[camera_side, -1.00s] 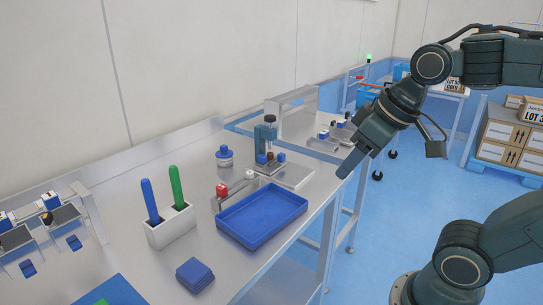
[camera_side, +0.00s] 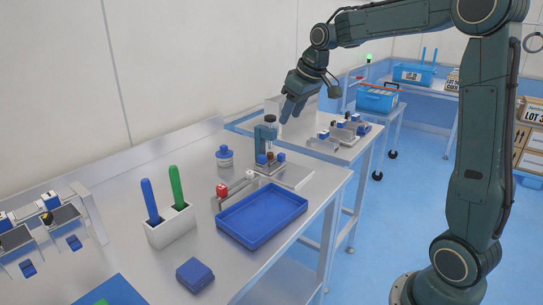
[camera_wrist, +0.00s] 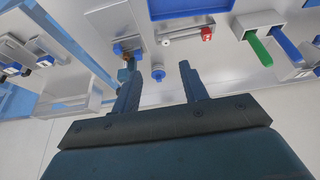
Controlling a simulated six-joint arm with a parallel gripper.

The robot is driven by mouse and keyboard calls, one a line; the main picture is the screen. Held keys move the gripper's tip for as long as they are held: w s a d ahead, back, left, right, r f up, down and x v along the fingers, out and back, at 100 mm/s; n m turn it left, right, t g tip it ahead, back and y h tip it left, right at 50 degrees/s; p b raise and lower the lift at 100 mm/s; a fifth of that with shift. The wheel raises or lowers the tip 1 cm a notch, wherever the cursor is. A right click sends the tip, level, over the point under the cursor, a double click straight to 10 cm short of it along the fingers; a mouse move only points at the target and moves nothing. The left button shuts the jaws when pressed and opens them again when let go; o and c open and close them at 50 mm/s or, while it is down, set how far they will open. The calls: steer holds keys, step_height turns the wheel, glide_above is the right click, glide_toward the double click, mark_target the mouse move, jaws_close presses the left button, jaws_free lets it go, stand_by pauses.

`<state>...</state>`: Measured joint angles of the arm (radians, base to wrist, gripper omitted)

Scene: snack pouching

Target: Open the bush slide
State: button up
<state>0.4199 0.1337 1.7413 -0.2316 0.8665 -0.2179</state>
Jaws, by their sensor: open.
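No part is clearly marked as the bush slide, and I cannot tell which one it is. A small upright fixture (camera_side: 266,136) with a dark knob on top, a brown piece and blue blocks at its foot stands on a metal plate at the bench's back right. My gripper (camera_side: 289,112) is in the air just above and right of it, pointing down, empty. In the wrist view my gripper (camera_wrist: 157,65) shows two fingers spread apart. The fixture (camera_wrist: 127,48) appears beyond the left fingertip, partly hidden by it.
A blue tray (camera_side: 261,239) lies in front of the fixture, beside a red-ended rail (camera_side: 222,190). A blue-capped jar (camera_side: 224,156) stands to the left. A white holder (camera_side: 171,228) carries blue and green handles. A second table (camera_side: 345,152) stands behind.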

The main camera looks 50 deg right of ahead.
steer(key=w+d+f, duration=0.4)
steer(key=w+d, duration=0.1)
steer(key=d, duration=0.2)
glide_toward(282, 154)
steer(key=v, duration=0.4)
steer(key=shift+d+r, duration=0.1)
steer(key=shift+r, duration=0.2)
steer(key=shift+f, duration=0.1)
steer(key=x, duration=1.3)
steer(key=shift+f, duration=0.3)
jaws_close()
